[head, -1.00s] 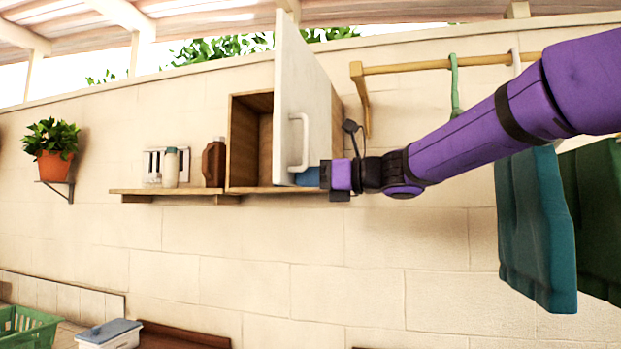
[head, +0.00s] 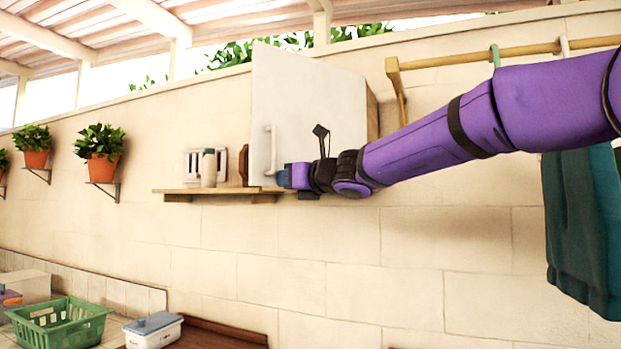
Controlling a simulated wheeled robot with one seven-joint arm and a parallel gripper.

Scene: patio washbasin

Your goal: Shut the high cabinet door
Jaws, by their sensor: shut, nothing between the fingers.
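The white cabinet door (head: 315,110) hangs on the wooden cabinet (head: 372,115), hinged at the right. It is ajar: its left edge looks taller and nearer than its right edge, and it hides the cabinet's opening. The pale bar handle (head: 271,150) is upright near the door's left edge. My gripper (head: 283,179) is shut and empty at the door's lower front, just below and right of the handle. It seems to touch the door, but the exact contact is hard to see.
The cabinet stands on a wall shelf (head: 215,191) with a pale bottle (head: 209,168) and a brown bottle (head: 244,165), partly hidden by the door. A towel rail (head: 470,57) with a teal towel (head: 585,235) is at the right. A green basket (head: 60,325) is below.

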